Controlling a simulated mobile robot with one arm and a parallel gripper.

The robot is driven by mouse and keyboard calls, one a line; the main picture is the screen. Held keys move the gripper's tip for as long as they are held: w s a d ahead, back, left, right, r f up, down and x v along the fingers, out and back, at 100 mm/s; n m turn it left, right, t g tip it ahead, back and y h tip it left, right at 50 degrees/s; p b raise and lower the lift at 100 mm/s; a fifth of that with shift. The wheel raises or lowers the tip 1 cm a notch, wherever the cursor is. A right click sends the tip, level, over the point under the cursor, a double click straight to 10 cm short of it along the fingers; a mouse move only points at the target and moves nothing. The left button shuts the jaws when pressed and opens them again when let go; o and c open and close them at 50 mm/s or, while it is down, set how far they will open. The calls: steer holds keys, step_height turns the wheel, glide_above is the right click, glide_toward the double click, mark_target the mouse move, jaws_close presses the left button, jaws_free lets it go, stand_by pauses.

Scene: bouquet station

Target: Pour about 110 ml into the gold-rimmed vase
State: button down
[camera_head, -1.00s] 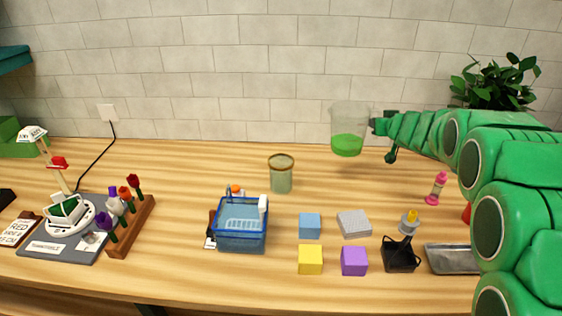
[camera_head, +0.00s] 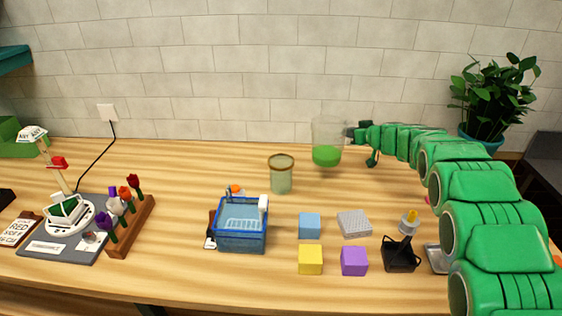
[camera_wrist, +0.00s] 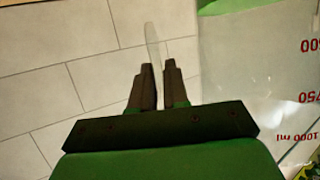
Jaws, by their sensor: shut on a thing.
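The gold-rimmed vase (camera_head: 281,177) is a greenish glass vessel standing upright on the table near the middle. A clear measuring beaker (camera_head: 327,133) with green liquid (camera_head: 327,156) in its lower part is held up to the right of the vase, roughly upright and apart from it. My gripper (camera_head: 352,134) is shut on the beaker at its right side. In the wrist view, my gripper's fingers (camera_wrist: 156,85) close on a thin clear piece, seemingly the handle. The beaker's wall (camera_wrist: 270,65) with red markings fills the right side there.
A blue basket (camera_head: 241,238) stands in front of the vase. Blue, yellow and purple blocks and a grey block (camera_head: 354,223) lie to its right. A wooden flower rack (camera_head: 133,232) is at left, and a potted plant (camera_head: 488,100) is at the back right.

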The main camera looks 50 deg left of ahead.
mark_target(331, 116)
steer(key=shift+n+g, duration=0.5)
steer(key=shift+g, duration=0.1)
steer(key=shift+a+f, duration=0.35)
steer(key=shift+f, duration=0.45)
steer(key=shift+a+f, duration=0.4)
steer(key=shift+f, duration=0.35)
steer(key=shift+a+f, duration=0.35)
steer(key=shift+f, duration=0.45)
steer(key=shift+s+r, duration=0.15)
steer(key=s+r+n+t, duration=0.1)
steer(key=s+r+n, duration=0.1)
steer(key=r, duration=0.2)
steer(key=s+a+r+n+t, duration=0.1)
steer(key=s+r+n+t, duration=0.1)
steer(key=s+r, duration=0.1)
steer(key=s+r+n+t, duration=0.1)
steer(key=s+r+n, duration=0.1)
steer(key=r, duration=0.3)
steer(key=shift+s+a+p, duration=0.15)
steer(key=shift+a+p, duration=0.05)
steer(key=shift+p, duration=0.2)
steer(key=shift+s+a+r+n+t+y+p, duration=0.2)
steer(key=shift+s+r+n+t+y+p, duration=0.1)
steer(key=shift+s+r+n+t+p, duration=0.9)
steer(key=shift+s+r+g, duration=0.25)
steer(key=shift+r+g, duration=0.05)
